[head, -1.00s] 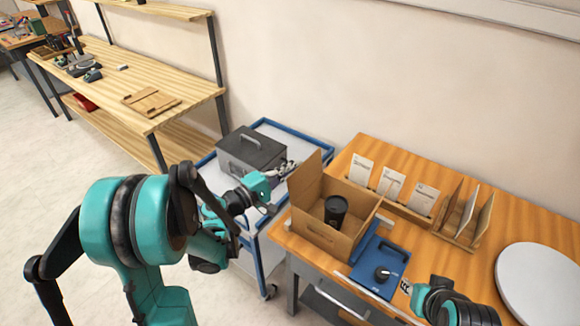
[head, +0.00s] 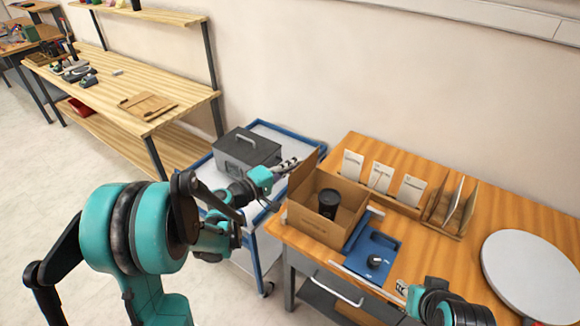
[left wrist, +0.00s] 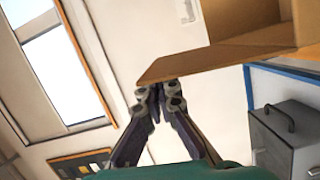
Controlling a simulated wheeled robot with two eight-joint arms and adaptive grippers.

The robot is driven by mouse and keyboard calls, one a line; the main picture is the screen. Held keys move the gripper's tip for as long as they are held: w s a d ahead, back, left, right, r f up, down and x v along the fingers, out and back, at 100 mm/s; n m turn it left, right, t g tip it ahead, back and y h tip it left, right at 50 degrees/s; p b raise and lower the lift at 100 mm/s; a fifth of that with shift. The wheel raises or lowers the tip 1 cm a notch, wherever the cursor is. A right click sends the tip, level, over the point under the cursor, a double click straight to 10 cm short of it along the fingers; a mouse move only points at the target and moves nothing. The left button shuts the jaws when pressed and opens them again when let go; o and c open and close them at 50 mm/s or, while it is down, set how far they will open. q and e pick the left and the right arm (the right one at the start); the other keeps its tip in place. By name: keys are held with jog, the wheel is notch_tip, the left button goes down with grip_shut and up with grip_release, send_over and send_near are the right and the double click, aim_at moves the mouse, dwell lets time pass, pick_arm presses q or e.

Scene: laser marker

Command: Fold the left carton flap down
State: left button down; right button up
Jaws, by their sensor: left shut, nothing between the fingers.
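The open brown carton (head: 318,222) stands on the wooden table with a black cup-like object (head: 328,202) inside. Its left flap (head: 302,172) stands up, tilted, at the carton's left side. My left gripper (head: 292,163) is beside the upper outer side of this flap, over the blue cart. In the left wrist view, the closed, empty fingertips (left wrist: 158,92) lie just at the edge of the brown flap (left wrist: 205,62). I cannot tell whether they touch it. My right gripper (head: 402,288) is low at the table's front; its fingers are too small to read.
A round white plate (head: 530,268) is at right. A grey box (head: 246,152) sits on the blue-edged cart (head: 288,126).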

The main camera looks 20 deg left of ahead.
aim_at(323, 200)
pick_arm(q)
jog(key=shift+s+d+r+m, duration=0.15)
jog(key=shift+s+d+m, duration=0.05)
jog(key=shift+d+m, duration=0.3)
jog(key=shift+s+d+m, duration=0.1)
jog(key=shift+d+m, duration=0.2)
jog(key=shift+m, duration=0.1)
jog(key=d+f+m+y, duration=0.1)
jog(key=d+m, duration=0.1)
jog(key=m, duration=0.1)
jog(key=s+d+f+m+y+b, duration=0.1)
jog(key=d+f+m, duration=0.1)
jog(key=m, duration=0.1)
jog(key=s+d+f+m+y+b, duration=0.1)
jog(key=d+f+m, duration=0.1)
jog(key=d+m, duration=0.1)
jog(key=shift+s+m+g+y, duration=0.15)
jog(key=shift+m+g+y, duration=0.15)
jog(key=shift+m+g, duration=0.1)
jog(key=shift+s+d+f+m+y+b, duration=0.1)
jog(key=shift+d+f+m+y+b, duration=0.25)
jog(key=shift+f+m+b, duration=0.35)
jog(key=shift+f+b, duration=0.25)
jog(key=shift+b, duration=0.1)
pick_arm(e)
jog(key=f, duration=0.2)
jog(key=d+f, duration=0.1)
jog(key=f, duration=0.1)
jog(key=shift+s, duration=0.4)
